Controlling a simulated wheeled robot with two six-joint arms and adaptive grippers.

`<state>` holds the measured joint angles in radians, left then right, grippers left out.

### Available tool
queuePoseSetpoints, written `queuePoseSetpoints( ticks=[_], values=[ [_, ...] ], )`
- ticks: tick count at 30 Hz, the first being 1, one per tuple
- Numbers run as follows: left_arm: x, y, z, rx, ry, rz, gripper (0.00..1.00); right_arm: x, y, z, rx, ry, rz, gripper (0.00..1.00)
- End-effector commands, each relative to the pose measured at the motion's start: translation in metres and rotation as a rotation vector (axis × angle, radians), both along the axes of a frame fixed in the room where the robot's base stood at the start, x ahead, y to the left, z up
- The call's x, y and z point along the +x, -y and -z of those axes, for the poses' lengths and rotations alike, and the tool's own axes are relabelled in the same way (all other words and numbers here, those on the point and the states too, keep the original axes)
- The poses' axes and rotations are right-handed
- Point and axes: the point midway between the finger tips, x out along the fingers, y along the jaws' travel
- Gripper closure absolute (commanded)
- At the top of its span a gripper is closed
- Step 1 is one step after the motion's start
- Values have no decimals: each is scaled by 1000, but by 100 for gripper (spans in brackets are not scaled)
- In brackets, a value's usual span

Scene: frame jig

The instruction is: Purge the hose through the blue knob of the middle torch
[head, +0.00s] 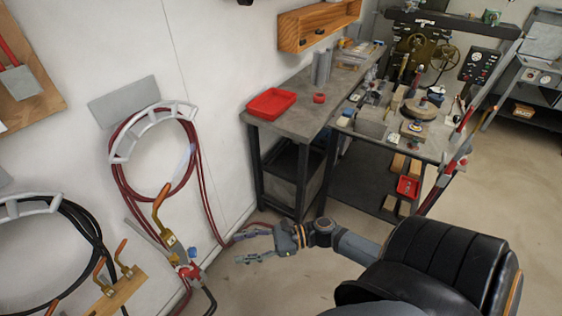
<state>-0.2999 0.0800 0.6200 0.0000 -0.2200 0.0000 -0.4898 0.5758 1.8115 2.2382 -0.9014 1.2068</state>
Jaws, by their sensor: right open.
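A blue knob (192,253) shows on a red and metallic torch body (187,270) at the lower left, in front of the wall. Only this one blue knob shows clearly, and I cannot tell whether this is the middle torch. My left gripper is out of view.
A wooden board with orange-handled clamps (118,292) stands at the lower left. Red hose (118,172) and black hose (92,232) hang on wall brackets. A workbench with a red tray (270,103) stands behind my right gripper. Open floor (320,280) lies below it.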

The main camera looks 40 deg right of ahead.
Motion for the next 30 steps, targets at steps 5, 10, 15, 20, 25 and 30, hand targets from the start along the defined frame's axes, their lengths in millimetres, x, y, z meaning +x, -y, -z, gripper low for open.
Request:
queuePoseSetpoints(
  ticks=[5, 10, 15, 20, 25, 30],
  values=[
    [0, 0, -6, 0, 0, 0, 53, 3, 13, 38, -153, 21, 36, 53],
    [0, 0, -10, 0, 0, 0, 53, 2, 27, 76, -304, 39, 54, 53],
    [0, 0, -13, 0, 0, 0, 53, -2, 42, 113, -457, 55, 56, 53],
    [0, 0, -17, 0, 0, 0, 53, -10, 56, 146, -599, 67, 46, 53],
    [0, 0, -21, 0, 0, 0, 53, -21, 72, 181, -753, 82, 17, 53],
    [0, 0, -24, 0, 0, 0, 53, -32, 84, 207, -872, 95, -19, 53]
  ],
)
